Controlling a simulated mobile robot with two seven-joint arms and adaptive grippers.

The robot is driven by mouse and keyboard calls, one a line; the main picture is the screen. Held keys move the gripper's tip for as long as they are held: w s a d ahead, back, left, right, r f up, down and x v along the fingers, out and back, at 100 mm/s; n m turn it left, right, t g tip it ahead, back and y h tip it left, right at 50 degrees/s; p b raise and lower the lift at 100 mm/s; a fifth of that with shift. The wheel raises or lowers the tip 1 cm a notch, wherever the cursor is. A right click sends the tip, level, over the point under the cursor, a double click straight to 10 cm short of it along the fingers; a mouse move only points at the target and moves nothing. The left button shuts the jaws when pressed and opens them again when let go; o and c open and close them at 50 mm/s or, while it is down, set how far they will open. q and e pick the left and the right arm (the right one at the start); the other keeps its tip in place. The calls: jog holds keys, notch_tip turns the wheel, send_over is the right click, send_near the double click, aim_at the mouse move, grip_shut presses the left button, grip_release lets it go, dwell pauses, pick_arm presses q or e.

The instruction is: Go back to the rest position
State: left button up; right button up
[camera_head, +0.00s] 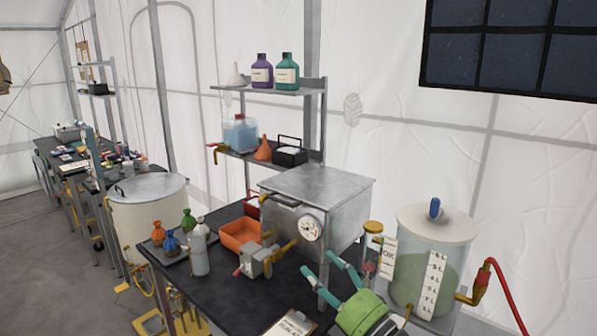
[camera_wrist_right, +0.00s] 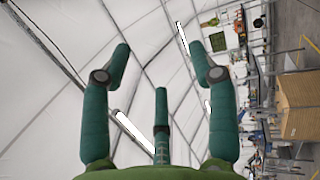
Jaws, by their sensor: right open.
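My right gripper (camera_head: 320,263) is green with teal fingers and shows at the bottom of the head view, in front of the right end of the dark table. It is open and empty. In the right wrist view its fingers (camera_wrist_right: 158,52) stand wide apart with nothing between them, and the tent wall and roof lie beyond. My left gripper is in neither view.
Close to my right gripper are a metal box with a gauge (camera_head: 330,205), a clear tank of green contents (camera_head: 410,268) and a clipboard (camera_head: 290,326). The dark table (camera_head: 215,290) also bears an orange tray (camera_head: 240,236) and small bottles. Open floor (camera_head: 60,270) lies left.

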jog(key=s+d+f+m+g+h, duration=0.1)
jog(key=s+d+f+m+h, duration=0.3)
jog(key=d+f+m+h, duration=0.45)
jog(key=s+d+f+m+g+h, duration=0.1)
jog(key=s+d+f+m+h, duration=0.5)
jog(key=m, duration=0.5)
jog(key=s+f+m+g, duration=0.2)
jog(key=s+f+g, duration=0.25)
jog(key=s, duration=0.35)
jog(key=s+f+m+g+y, duration=0.1)
jog(key=s+f+m+g, duration=0.15)
jog(key=s+f, duration=0.4)
jog(key=s+f+m+g, duration=0.1)
jog(key=s+f+g, duration=0.25)
jog(key=s, duration=0.55)
notch_tip(320, 180, down, 29)
jog(key=s+g+b, duration=0.2)
jog(key=b, duration=0.4)
pick_arm(q)
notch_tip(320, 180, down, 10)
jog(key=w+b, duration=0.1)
jog(key=b, duration=0.3)
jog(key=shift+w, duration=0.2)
pick_arm(e)
jog(key=s+d+f, duration=0.3)
jog(key=s+f, duration=1.2)
jog(key=f, duration=0.2)
jog(key=shift+s+f+g, duration=0.2)
jog(key=shift+f+g, duration=0.05)
jog(key=shift+g, duration=0.1)
